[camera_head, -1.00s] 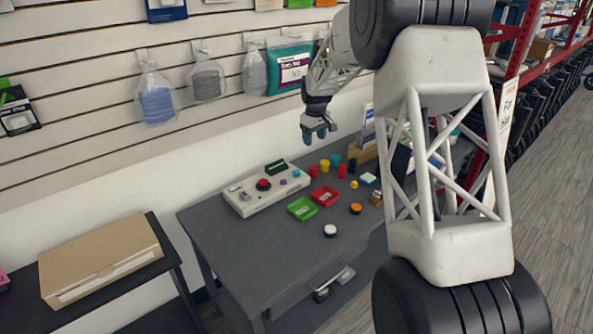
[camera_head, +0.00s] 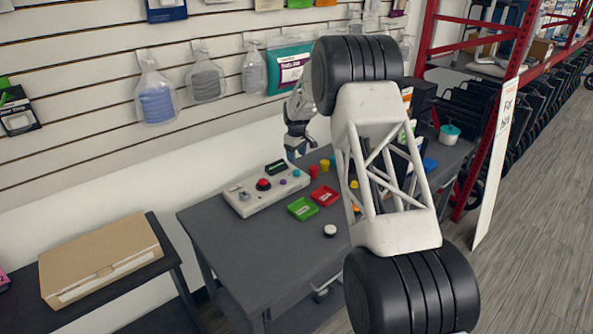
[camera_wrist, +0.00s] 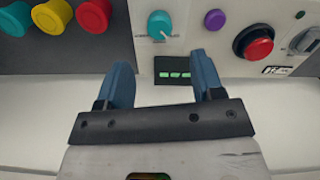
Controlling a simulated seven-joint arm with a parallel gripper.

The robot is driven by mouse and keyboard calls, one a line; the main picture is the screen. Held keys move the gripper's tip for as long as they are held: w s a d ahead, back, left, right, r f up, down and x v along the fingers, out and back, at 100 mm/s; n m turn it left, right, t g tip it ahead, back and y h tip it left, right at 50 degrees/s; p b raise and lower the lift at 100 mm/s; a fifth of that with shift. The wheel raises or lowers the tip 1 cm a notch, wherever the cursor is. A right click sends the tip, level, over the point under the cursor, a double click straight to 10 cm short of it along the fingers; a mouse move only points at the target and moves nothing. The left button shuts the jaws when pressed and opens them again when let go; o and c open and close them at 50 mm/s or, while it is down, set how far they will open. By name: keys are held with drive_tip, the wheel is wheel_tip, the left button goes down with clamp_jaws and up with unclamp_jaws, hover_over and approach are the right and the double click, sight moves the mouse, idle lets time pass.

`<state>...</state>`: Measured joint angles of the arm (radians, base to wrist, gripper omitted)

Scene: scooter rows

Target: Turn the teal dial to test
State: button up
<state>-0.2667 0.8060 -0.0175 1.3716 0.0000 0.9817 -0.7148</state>
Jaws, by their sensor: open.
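The teal dial (camera_wrist: 160,25) sits on the white control panel (camera_wrist: 235,70). Its pointer mark and small labels show in the wrist view, but I cannot read the labels. In the head view the teal dial (camera_head: 297,173) is at the panel's right end. My gripper (camera_wrist: 160,80) is open and empty, its two blue fingers apart. The fingertips lie below the dial in the wrist view, one to each side of a small display with green marks (camera_wrist: 175,74), with no contact visible. In the head view my gripper (camera_head: 296,152) hangs just above the panel's right end.
A purple knob (camera_wrist: 215,19), a red button (camera_wrist: 252,44) and a switch (camera_wrist: 305,40) share the panel. Several coloured cylinders stand beside it, one red (camera_wrist: 93,14). Green (camera_head: 302,209) and red (camera_head: 326,196) trays lie in front on the grey table (camera_head: 235,250).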

sight(297, 170)
drive_tip(key=shift+f, duration=3.9)
drive_tip(key=c, duration=0.9)
drive_tip(key=m, duration=0.4)
drive_tip(key=shift+m, duration=2.4)
